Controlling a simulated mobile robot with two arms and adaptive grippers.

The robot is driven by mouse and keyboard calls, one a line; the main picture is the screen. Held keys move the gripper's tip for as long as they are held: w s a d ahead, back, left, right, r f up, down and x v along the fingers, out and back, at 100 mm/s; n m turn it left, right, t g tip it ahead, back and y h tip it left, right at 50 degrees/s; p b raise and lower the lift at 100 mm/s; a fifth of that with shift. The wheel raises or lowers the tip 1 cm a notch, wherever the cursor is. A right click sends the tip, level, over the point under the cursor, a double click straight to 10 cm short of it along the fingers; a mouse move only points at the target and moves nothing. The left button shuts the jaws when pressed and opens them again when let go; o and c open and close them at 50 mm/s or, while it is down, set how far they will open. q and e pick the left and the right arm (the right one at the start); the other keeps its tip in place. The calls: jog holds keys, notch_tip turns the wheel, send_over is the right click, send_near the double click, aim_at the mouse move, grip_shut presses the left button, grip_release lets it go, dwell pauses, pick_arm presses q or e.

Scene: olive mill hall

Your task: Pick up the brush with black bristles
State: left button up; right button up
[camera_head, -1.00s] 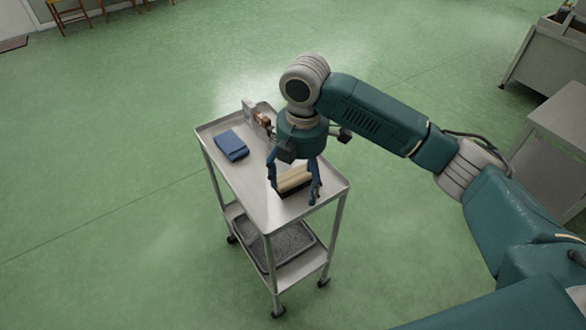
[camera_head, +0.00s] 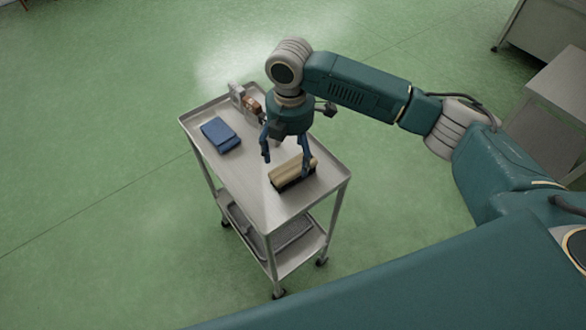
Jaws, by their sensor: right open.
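The brush (camera_head: 290,178) has a pale wooden block and black bristles below. It lies on the top of the metal cart (camera_head: 262,205), near the cart's right front corner. My right gripper (camera_head: 286,167) hangs open from above. One finger is beyond the brush's left end, apart from it. The other finger is in front of the brush's right part and hides some of it; whether it touches cannot be told. Nothing shows held between the fingers. My left gripper is not in view.
A folded blue cloth (camera_head: 220,134) lies on the cart's left side. A grey metal item (camera_head: 239,95) and a small brown item (camera_head: 252,105) stand at the back edge, close to my gripper. The cart top has a raised rim. A dark tray (camera_head: 288,238) sits on the lower shelf.

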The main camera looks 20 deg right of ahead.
aim_at(293, 161)
jog(key=f, duration=0.3)
jog(key=shift+s+d+f+p, duration=0.15)
jog(key=shift+s+f+p, duration=0.15)
jog(key=shift+s+f, duration=0.05)
jog(key=shift+f, duration=0.25)
jog(key=shift+w+f, duration=0.1)
jog(key=shift+c, duration=0.5)
jog(key=c, duration=1.2)
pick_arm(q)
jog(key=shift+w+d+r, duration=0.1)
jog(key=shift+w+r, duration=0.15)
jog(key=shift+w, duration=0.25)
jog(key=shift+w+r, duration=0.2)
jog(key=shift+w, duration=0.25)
pick_arm(e)
jog(key=shift+c, duration=0.2)
jog(key=shift+r, duration=0.2)
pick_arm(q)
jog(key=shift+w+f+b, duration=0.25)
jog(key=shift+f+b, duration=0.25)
pick_arm(e)
notch_tip(293, 161, up, 20)
jog(key=shift+f, duration=0.1)
